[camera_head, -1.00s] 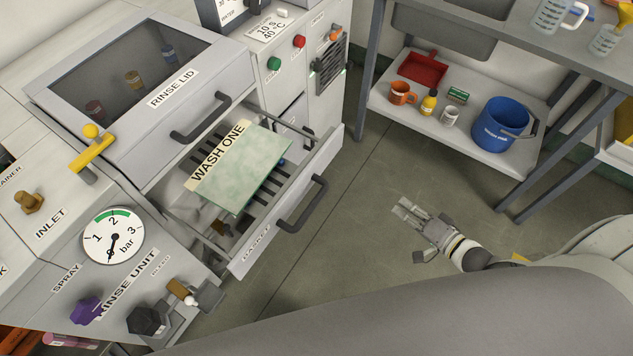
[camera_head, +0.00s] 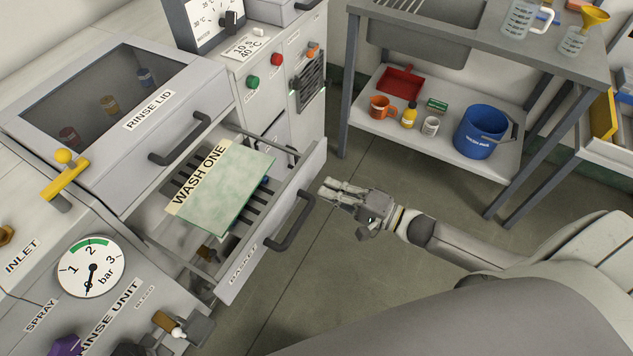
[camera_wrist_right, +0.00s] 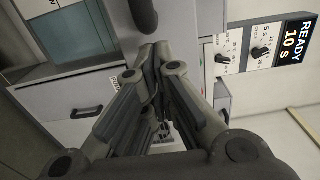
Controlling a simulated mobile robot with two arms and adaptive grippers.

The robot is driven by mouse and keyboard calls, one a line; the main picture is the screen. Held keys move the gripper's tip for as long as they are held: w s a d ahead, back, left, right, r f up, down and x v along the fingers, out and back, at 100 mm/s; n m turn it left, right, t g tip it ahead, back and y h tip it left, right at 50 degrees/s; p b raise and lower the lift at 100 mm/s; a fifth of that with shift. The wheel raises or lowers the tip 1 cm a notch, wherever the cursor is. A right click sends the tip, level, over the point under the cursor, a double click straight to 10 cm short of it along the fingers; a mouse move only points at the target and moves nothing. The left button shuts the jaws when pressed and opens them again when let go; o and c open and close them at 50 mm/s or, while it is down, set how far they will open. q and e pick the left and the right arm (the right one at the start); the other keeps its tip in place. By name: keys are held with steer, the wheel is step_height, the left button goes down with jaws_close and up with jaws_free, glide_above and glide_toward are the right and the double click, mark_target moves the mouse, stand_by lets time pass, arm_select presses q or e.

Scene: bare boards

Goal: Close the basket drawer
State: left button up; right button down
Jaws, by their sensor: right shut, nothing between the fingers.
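The basket drawer (camera_head: 228,281) is pulled out from under the rinse lid in the head view, with its dark handle (camera_head: 292,222) on the front panel. A green speckled board (camera_head: 232,195) labelled WASH ONE lies on the dark bars inside it. My right gripper (camera_head: 324,189) is shut and empty, just right of the far end of the drawer front; I cannot tell whether they touch. In the right wrist view my fingers (camera_wrist_right: 156,55) are together, with a dark handle (camera_wrist_right: 143,15) beyond the tips. My left gripper is not in view.
The closed rinse lid (camera_head: 135,88) is above the drawer. A pressure gauge (camera_head: 91,268) and knobs are at lower left. A shelf (camera_head: 395,120) at the back right holds a blue bucket (camera_head: 481,133) and an orange mug (camera_head: 380,107). The floor before the drawer is clear.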

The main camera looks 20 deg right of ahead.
mark_target(306, 180)
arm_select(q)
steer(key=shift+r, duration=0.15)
arm_select(e)
steer(key=shift+x, duration=2)
